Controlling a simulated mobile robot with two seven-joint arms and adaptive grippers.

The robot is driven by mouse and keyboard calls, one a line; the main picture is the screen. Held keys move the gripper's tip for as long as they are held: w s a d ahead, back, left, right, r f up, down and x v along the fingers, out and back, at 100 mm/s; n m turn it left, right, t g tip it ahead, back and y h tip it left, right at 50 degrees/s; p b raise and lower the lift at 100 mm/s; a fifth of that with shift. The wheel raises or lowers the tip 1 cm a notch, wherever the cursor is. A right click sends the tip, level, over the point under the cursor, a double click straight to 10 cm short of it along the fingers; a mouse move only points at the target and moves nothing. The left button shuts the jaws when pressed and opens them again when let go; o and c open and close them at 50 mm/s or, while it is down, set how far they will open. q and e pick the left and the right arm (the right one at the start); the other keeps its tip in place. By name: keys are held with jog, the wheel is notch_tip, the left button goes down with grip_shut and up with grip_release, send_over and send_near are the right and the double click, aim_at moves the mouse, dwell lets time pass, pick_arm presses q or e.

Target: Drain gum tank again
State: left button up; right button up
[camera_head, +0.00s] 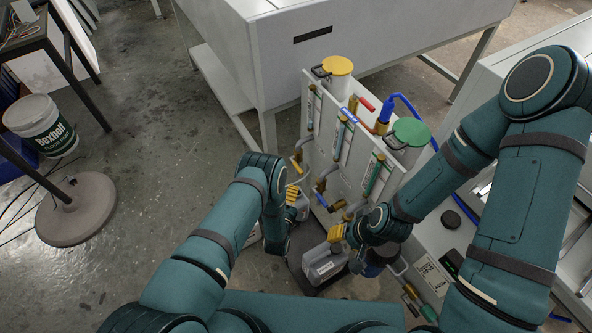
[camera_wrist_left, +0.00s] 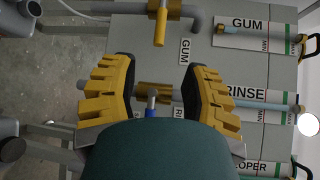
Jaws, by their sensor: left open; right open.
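The gum valve with a yellow handle (camera_wrist_left: 160,27) shows at the top of the left wrist view, near the GUM label (camera_wrist_left: 248,23). In the head view it is at the panel's left (camera_head: 296,166). My left gripper (camera_head: 293,193) is open just below it, and its spread fingers fill the left wrist view (camera_wrist_left: 155,85). The blue-tipped rinse valve (camera_wrist_left: 151,103) appears between those fingers; I see no contact with it. My right gripper (camera_head: 342,236) is open above a grey jerrycan (camera_head: 325,265). Another container beside my left gripper is mostly hidden.
The white panel (camera_head: 343,155) carries level tubes and stands before the yellow-lidded tank (camera_head: 336,67) and green-lidded tank (camera_head: 410,131). A white machine (camera_head: 330,50) stands behind. A white bucket (camera_head: 42,125) and round stand base (camera_head: 76,209) are left. The floor between is clear.

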aim_at(299, 168)
pick_arm(q)
jog(key=w+b, duration=0.1)
jog(key=w, duration=0.3)
jog(key=w+d+f+b, duration=0.1)
jog(key=w, duration=0.3)
jog(key=w+b, duration=0.1)
jog(key=w, duration=0.3)
jog(key=shift+w+d+f, duration=0.15)
jog(key=shift+d+f, duration=0.25)
grip_shut()
